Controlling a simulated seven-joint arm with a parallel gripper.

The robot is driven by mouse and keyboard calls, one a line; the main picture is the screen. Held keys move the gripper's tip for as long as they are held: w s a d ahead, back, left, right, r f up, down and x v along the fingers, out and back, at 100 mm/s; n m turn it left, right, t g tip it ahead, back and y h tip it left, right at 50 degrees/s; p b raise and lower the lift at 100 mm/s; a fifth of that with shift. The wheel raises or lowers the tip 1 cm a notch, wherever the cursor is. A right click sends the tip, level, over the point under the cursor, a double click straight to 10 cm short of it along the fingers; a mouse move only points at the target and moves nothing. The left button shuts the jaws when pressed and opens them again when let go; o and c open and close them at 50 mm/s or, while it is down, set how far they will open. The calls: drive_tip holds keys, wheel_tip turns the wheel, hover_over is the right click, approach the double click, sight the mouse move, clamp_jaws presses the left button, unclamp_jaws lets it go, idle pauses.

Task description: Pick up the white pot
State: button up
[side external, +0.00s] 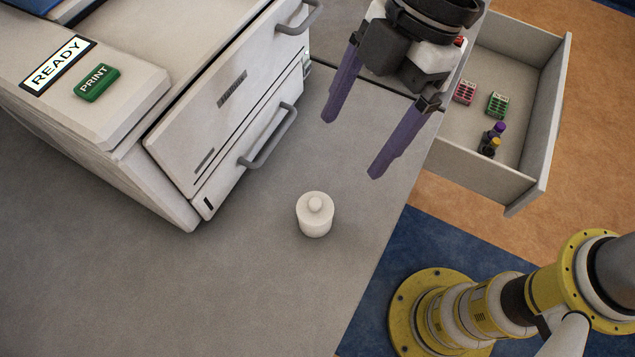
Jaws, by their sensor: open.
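A small white pot (315,216) with a knobbed lid stands upright on the grey tabletop, near the middle of the side external view. My gripper (350,147) is above and behind the pot in the picture, pointing down. Its two purple fingers are spread wide with nothing between them. The fingers are apart from the pot. Nothing hides the pot.
A grey printer-like machine (222,95) with handled drawers and a green PRINT button (96,83) stands at left. An open drawer (552,120) at right holds small racks and bottles. The tabletop (230,290) around the pot is clear.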

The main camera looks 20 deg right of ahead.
sight(317, 201)
drive_tip(key=x, duration=0.9)
drive_tip(key=shift+s+r, duration=0.15)
drive_tip(key=shift+s, duration=0.15)
drive_tip(key=shift+w+x, duration=0.15)
drive_tip(key=shift+x, duration=1.2)
drive_tip(key=shift+w+x, duration=0.15)
drive_tip(key=shift+x, duration=1.2)
drive_tip(key=c, duration=1.2)
drive_tip(key=shift+c, duration=0.3)
drive_tip(key=shift+r, duration=0.1)
